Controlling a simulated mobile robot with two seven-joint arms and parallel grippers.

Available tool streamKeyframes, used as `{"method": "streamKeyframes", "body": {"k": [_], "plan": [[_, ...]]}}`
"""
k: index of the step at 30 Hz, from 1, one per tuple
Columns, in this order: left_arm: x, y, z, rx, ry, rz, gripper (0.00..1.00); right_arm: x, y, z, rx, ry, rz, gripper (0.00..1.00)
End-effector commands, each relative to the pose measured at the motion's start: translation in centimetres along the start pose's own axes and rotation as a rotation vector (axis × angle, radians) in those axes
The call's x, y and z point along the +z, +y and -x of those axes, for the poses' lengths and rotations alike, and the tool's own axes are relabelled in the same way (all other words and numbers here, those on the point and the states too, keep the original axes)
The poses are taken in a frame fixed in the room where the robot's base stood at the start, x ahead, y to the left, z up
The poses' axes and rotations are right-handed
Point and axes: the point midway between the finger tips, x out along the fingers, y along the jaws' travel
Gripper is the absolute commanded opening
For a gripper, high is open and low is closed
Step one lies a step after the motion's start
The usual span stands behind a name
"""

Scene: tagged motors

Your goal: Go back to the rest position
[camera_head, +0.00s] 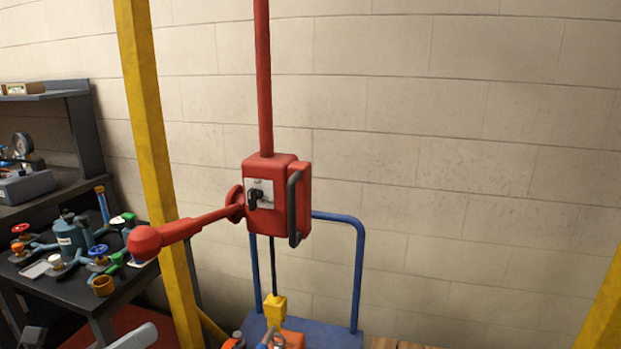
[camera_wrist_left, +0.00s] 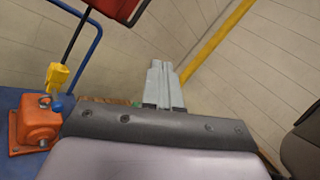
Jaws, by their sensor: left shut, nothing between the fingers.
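My left gripper (camera_wrist_left: 161,78) shows in the left wrist view with its two light grey fingers together and nothing between them. It points towards the pale block wall, apart from the objects around it. In the head view a light grey part, which looks like my left gripper (camera_head: 135,336), shows at the bottom edge, left of the yellow post; the rest of it is cut off. My right gripper is in neither view. The task names no object.
A red switch box (camera_head: 272,195) with a long red lever hangs from a red pole. Below it, a yellow block (camera_head: 275,308) is above an orange motor (camera_wrist_left: 38,125) on a blue cart (camera_head: 340,337). A yellow post (camera_head: 152,140) and a cluttered dark bench (camera_head: 60,282) stand left.

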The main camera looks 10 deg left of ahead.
Motion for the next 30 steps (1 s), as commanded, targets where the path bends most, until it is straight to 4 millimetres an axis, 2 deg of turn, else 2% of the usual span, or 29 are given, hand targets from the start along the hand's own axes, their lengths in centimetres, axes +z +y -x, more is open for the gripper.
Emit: {"method": "streamKeyframes", "body": {"k": [1,5,9,11,16,21,30], "plan": [[-1.2,0.8,0.1,0.067,-0.021,0.170,0.00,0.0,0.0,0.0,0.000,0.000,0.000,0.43],[-4.8,3.1,1.0,0.261,-0.101,0.634,0.00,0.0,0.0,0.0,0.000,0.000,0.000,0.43],[-10.1,5.1,3.2,0.494,-0.213,1.121,0.00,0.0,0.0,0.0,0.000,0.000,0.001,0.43],[-12.7,5.6,4.5,0.598,-0.270,1.311,0.00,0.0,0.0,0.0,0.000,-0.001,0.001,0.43],[-19.6,5.3,8.5,0.884,-0.445,1.741,0.00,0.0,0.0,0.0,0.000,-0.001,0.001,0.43],[-25.9,3.2,12.9,1.176,-0.649,2.051,0.00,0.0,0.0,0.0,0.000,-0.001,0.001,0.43],[-29.1,-0.2,9.2,1.065,-0.835,2.294,0.00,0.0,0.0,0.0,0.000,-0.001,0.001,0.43]]}}
